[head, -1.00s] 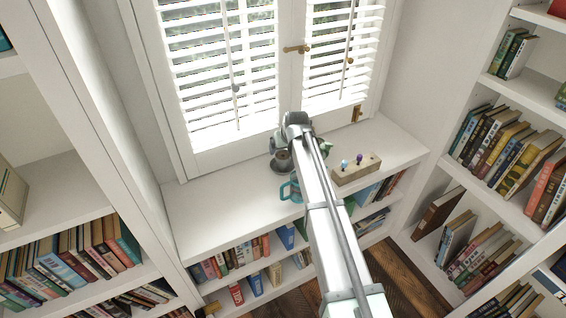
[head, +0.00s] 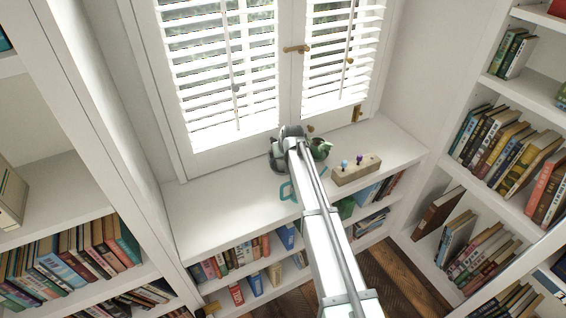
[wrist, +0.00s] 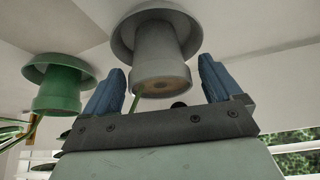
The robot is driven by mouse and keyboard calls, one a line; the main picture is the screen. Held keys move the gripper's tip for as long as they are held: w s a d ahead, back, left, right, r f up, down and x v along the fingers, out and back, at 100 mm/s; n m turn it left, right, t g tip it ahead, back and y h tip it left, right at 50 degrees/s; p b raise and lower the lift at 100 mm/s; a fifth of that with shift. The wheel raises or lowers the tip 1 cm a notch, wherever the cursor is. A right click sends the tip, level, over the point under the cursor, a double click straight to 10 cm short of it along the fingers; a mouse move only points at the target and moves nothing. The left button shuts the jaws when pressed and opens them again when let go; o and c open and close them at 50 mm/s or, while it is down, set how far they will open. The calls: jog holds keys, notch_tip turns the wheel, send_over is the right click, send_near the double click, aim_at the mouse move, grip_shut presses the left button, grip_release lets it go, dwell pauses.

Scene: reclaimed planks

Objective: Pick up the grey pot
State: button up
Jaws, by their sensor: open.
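The grey pot (wrist: 160,45) sits on a wide grey saucer in the wrist view, which looks upside down. Brown soil shows in its opening, with a thin green stem by the rim. My gripper (wrist: 161,75) is open, its two blue fingers on either side of the pot's rim with a visible gap at each side. The pot is not held. In the head view the grey pot (head: 278,161) is mostly hidden behind my arm's end. A green pot (wrist: 57,90) stands beside it, also in the head view (head: 320,149).
A teal handled object (head: 287,190) lies near the shelf's front, partly hidden by my arm. A wooden block (head: 356,169) with coloured knobs stands at the right. The white shelf top (head: 215,200) is clear at the left. Shuttered windows rise behind.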

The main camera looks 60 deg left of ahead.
jog(key=shift+c, duration=0.4)
jog(key=c, duration=1.4)
jog(key=shift+o, duration=0.2)
notch_tip(320, 180, up, 13)
jog(key=s+f, duration=0.1)
jog(key=f, duration=0.3)
jog(key=s+f, duration=0.1)
jog(key=f, duration=0.1)
jog(key=shift+s, duration=0.35)
jog(key=f, duration=0.2)
jog(key=w+f, duration=0.1)
jog(key=shift+d+f+m, duration=0.15)
jog(key=shift+f+m, duration=0.2)
jog(key=shift+m, duration=0.05)
jog(key=shift+w+r+m+t, duration=0.1)
jog(key=shift+w+m+t, duration=0.4)
jog(key=shift+m, duration=0.1)
jog(key=shift+w+a+r+m+t+h, duration=0.1)
jog(key=shift+w+m+t+h, duration=0.1)
jog(key=shift+m, duration=0.25)
jog(key=shift+w+a+m+t+h, duration=0.1)
jog(key=shift+m+t, duration=0.1)
jog(key=shift+m, duration=0.25)
